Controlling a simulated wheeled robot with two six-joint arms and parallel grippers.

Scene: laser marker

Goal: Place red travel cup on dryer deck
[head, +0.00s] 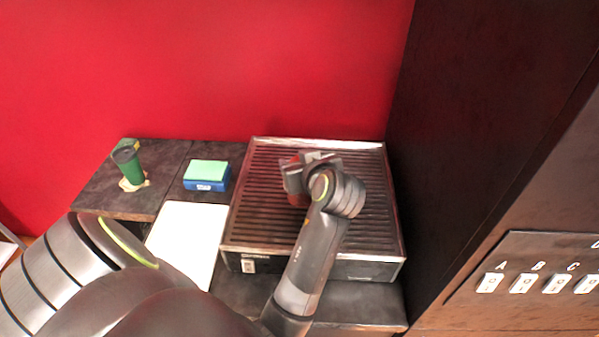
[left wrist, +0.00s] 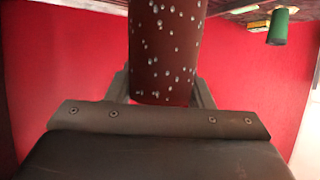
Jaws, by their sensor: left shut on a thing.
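The red travel cup (left wrist: 164,50) fills the upper middle of the left wrist view, dark red with pale droplets on its side. My left gripper (head: 308,163) is shut on it, with a finger showing on each side in the wrist view. In the head view only a small red part of the cup (head: 298,198) shows below the gripper, and the rest is hidden. The dryer deck (head: 256,205) is a ribbed metal rack. The gripper and cup are over its middle. I cannot tell whether the cup touches the slats. My right gripper is not in view.
A green cup (head: 131,166) stands on the dark counter (head: 95,192) at the left. A blue box with a green top (head: 207,176) and a white panel (head: 188,232) lie left of the deck. A dark wall (head: 470,110) and a lettered switch panel (head: 530,265) are at the right.

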